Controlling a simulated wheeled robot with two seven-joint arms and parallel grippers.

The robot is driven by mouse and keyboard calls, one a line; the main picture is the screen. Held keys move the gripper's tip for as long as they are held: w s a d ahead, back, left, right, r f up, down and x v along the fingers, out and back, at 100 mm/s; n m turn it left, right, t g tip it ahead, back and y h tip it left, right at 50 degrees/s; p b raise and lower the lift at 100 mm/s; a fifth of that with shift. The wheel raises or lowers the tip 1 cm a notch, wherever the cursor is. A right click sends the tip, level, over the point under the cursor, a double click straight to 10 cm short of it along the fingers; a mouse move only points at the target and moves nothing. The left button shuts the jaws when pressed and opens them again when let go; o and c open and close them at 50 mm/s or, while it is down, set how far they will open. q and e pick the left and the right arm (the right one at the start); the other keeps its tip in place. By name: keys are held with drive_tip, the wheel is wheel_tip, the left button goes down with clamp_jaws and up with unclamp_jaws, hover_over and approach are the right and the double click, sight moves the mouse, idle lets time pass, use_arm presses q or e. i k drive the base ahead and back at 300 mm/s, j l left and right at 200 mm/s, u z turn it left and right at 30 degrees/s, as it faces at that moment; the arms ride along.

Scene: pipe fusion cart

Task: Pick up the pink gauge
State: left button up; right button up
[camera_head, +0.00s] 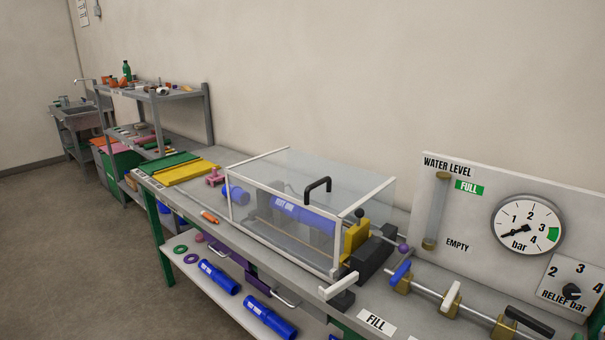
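A small pink piece (215,178) stands on the bench top, just left of the clear box and by the end of the yellow tray; it may be the pink gauge, but it is too small to be sure. Another pink item (146,140) lies on the middle level of the far shelf, its shape unclear. A small pink round thing (199,237) is on the bench's lower shelf. Neither of my grippers is in view.
The clear box (270,212) with white edges and a black handle (317,186) covers a blue pipe (303,215). Yellow (188,173) and green (168,161) trays lie at the bench's far end. A gauge panel (500,270) stands right. Floor at left (60,260) is free.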

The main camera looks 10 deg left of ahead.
sight(216, 176)
drive_tip(key=i+j, duration=0.4)
drive_tip(key=j, duration=0.15)
drive_tip(key=i+j, duration=0.45)
drive_tip(key=j, duration=0.15)
drive_tip(key=i+j, duration=0.4)
drive_tip(key=j, duration=0.15)
drive_tip(key=i+j, duration=0.4)
drive_tip(key=j, duration=0.15)
drive_tip(key=i+j, duration=0.45)
drive_tip(key=j, duration=0.15)
